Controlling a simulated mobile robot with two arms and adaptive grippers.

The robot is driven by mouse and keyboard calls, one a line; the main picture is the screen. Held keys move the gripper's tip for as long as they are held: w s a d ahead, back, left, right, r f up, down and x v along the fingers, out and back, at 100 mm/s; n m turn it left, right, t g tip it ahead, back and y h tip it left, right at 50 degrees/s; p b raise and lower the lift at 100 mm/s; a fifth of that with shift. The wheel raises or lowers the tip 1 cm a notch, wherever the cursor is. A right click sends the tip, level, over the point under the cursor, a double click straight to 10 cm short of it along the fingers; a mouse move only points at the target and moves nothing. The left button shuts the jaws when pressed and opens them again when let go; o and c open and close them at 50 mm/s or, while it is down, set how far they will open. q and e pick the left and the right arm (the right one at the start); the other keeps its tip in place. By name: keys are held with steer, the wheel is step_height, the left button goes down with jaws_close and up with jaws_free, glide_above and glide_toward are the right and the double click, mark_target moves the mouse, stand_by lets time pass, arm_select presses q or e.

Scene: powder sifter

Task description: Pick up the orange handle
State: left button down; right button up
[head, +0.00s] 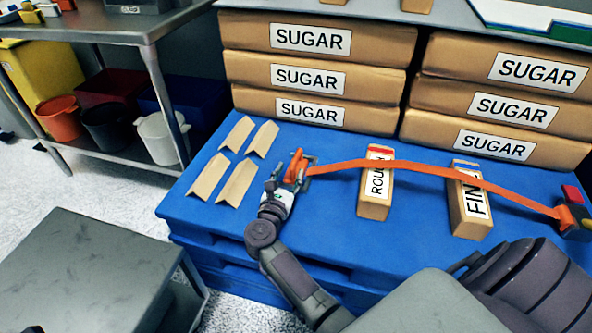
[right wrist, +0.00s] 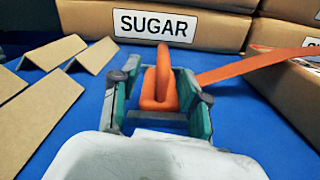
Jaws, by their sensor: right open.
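The orange handle (head: 297,165) is an upright loop on the blue pallet, at the left end of a long flat orange strip (head: 420,168). My right gripper (head: 293,178) is open at the handle. In the right wrist view the handle (right wrist: 160,85) stands between the two fingers of my right gripper (right wrist: 157,95), with a gap visible on the left side. The strip leaves to the right past the right finger. My left gripper is not in view.
Two brown boxes marked ROU... (head: 376,190) and FIN... (head: 470,210) stand under the strip, their labels partly hidden. The strip ends at a dark and red object (head: 575,212). Stacked SUGAR bags (head: 310,75) line the back. Folded brown pieces (head: 209,180) lie left. A metal table (head: 110,20) stands beyond.

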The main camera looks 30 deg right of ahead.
mark_target(299, 151)
steer(key=x, duration=0.3)
steer(key=b+x, duration=0.1)
steer(key=x, duration=0.3)
steer(key=shift+s+r+b, duration=0.15)
steer(key=shift+r+b, duration=0.1)
steer(key=shift+b, duration=0.05)
jaws_close()
